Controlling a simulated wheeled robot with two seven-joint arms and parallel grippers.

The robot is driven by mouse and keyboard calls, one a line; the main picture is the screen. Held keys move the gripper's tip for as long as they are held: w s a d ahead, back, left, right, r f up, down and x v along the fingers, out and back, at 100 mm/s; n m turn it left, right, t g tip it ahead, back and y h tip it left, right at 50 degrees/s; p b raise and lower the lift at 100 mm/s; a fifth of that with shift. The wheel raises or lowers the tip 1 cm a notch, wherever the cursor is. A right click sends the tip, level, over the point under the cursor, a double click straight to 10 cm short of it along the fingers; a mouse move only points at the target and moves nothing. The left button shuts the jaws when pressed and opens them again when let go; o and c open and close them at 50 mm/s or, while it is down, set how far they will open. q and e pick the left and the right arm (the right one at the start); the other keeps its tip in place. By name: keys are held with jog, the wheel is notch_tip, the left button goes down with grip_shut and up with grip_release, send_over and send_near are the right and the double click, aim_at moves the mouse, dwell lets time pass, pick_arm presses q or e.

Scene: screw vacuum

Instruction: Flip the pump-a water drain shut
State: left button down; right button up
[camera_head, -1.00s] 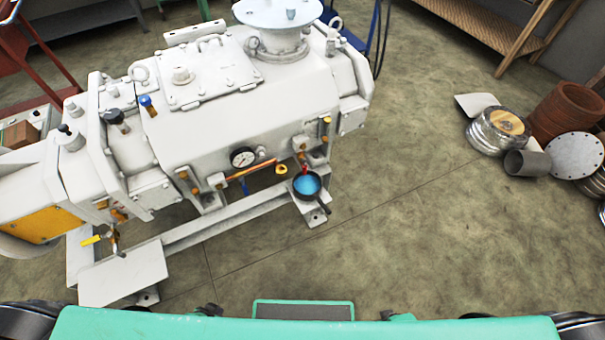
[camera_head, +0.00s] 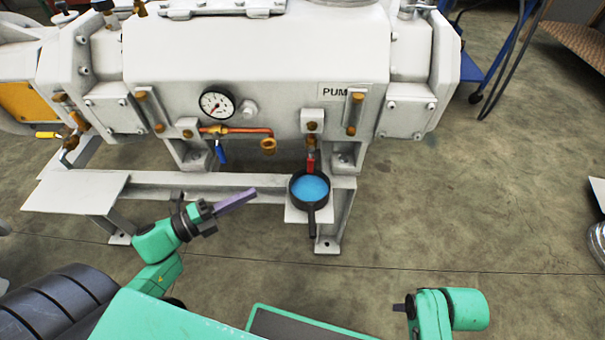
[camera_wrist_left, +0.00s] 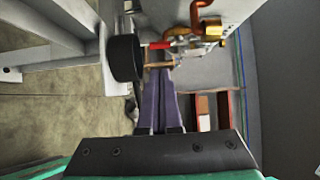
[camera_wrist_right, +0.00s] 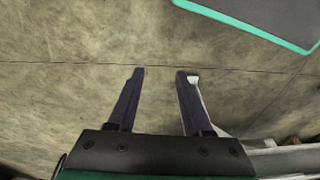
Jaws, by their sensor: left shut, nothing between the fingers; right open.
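The white pump (camera_head: 290,60) stands ahead with small valves along its lower front. A valve with a red handle (camera_head: 310,162) hangs down right above a black pan of blue water (camera_head: 310,186). In the left wrist view the red handle (camera_wrist_left: 160,44) points sideways towards the black pan (camera_wrist_left: 124,57). A blue-handled valve (camera_head: 221,153) hangs left of it, under the gauge. My left gripper (camera_head: 252,193) is shut and empty, left of the pan and apart from the red handle. My right gripper (camera_wrist_right: 160,73) is open and empty over bare floor, low at the right.
The pan stands on a bracket of the pump's frame (camera_head: 160,180), its handle towards me. A yellow-handled valve (camera_head: 47,135) is at the far left, above a grey plate (camera_head: 75,192). A copper pipe (camera_head: 240,130) runs below the gauge (camera_head: 216,103).

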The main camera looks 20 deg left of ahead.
aim_at(311, 161)
pick_arm(q)
jog(key=b+x, duration=0.2)
jog(key=x, duration=1.2)
jog(key=shift+w+d, duration=0.1)
pick_arm(e)
jog(key=r, duration=0.5)
jog(key=shift+s+a, duration=0.15)
jog(key=shift+s, duration=0.25)
jog(key=shift+f, duration=0.1)
